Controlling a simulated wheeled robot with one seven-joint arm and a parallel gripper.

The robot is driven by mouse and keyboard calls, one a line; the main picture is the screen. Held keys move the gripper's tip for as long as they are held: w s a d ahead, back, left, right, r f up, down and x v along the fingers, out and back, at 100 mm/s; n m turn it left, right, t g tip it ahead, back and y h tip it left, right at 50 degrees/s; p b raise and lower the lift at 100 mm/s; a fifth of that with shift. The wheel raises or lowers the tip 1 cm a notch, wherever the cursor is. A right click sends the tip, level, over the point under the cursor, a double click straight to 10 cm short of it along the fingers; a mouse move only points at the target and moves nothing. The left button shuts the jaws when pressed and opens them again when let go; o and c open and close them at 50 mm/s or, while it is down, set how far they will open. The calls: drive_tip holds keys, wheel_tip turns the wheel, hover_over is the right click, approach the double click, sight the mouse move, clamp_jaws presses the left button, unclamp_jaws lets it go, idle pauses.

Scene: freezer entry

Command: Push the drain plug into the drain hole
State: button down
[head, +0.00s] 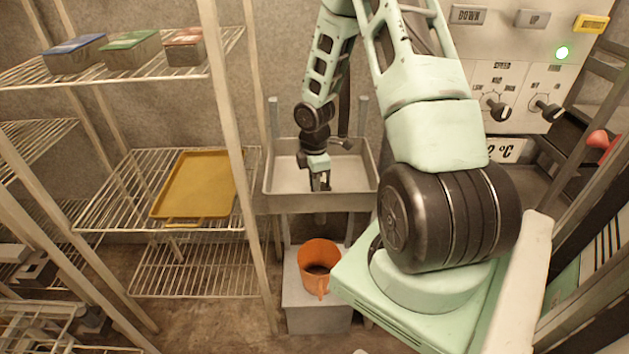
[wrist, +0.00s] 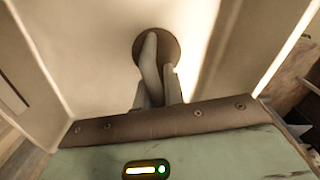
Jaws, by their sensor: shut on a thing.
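My gripper (head: 320,184) reaches down into the grey metal sink basin (head: 364,180) in the head view. In the wrist view its two grey fingers (wrist: 160,52) are close together over a round brown disc (wrist: 171,46), which looks like the drain plug. The fingers are shut on the plug and cover its middle. The disc lies at or just above the pale sink floor (wrist: 100,50). The drain hole does not show apart from the disc. I cannot tell whether the plug sits in it. The plug cannot be made out in the head view.
The sink walls rise close around my gripper. A faucet (head: 343,144) is at the back of the sink. An orange bucket (head: 319,256) stands below on a grey box (head: 318,318). Wire shelves on the left hold a yellow tray (head: 195,184). A control panel (head: 520,75) is at right.

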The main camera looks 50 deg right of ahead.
drive_tip(key=c, duration=1.4)
unclamp_jaws()
drive_tip(key=shift+r, duration=0.1)
wheel_tip(320, 180, up, 17)
drive_tip(key=p, duration=0.1)
drive_tip(key=shift+r+p, duration=0.15)
drive_tip(key=shift+p, duration=0.25)
drive_tip(key=shift+a, duration=0.1)
